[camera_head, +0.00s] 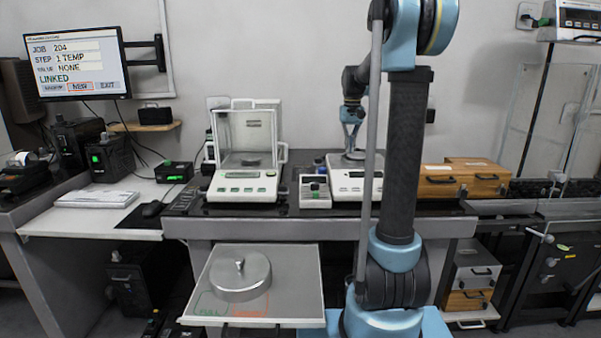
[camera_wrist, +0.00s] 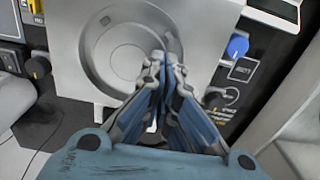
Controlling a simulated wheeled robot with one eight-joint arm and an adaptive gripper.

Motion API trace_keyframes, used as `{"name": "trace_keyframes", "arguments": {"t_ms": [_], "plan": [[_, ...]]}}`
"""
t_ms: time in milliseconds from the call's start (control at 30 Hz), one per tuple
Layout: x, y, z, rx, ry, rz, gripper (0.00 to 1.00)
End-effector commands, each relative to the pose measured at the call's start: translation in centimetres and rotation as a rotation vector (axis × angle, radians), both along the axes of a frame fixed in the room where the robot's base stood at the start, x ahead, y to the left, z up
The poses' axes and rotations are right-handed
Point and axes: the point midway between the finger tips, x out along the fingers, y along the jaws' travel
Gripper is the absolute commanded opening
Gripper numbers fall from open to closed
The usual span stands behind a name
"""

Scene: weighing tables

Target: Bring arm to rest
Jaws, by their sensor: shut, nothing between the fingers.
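My gripper (camera_head: 351,146) hangs pointing down above the open balance (camera_head: 347,182) on the weighing table. In the wrist view, my gripper (camera_wrist: 163,65) has its fingers together with nothing between them. The balance's round pan (camera_wrist: 105,65) lies below the fingertips there; whether they touch it I cannot tell. My arm rises in the right middle of the head view and hides part of the table.
A glass-shielded balance (camera_head: 243,185) stands left of the open one. A small box with knobs (camera_head: 315,192) sits between them. Wooden boxes (camera_head: 446,182) stand to the right. A large metal weight (camera_head: 240,275) rests on a tray (camera_head: 305,285) in front. A monitor (camera_head: 78,64) is at left.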

Motion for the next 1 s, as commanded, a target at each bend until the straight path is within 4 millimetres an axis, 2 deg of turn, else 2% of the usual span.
{"name": "trace_keyframes", "arguments": {"t_ms": [367, 567, 767, 1000], "plan": [[-3.8, 0.1, 0.2, 0.000, -0.016, 0.003, 0.00], [-6.8, 0.1, 0.1, 0.000, -0.030, 0.005, 0.00], [-11.9, 0.1, -0.6, -0.001, -0.051, 0.007, 0.00], [-18.4, 0.1, -2.4, -0.001, -0.081, 0.010, 0.00]]}}
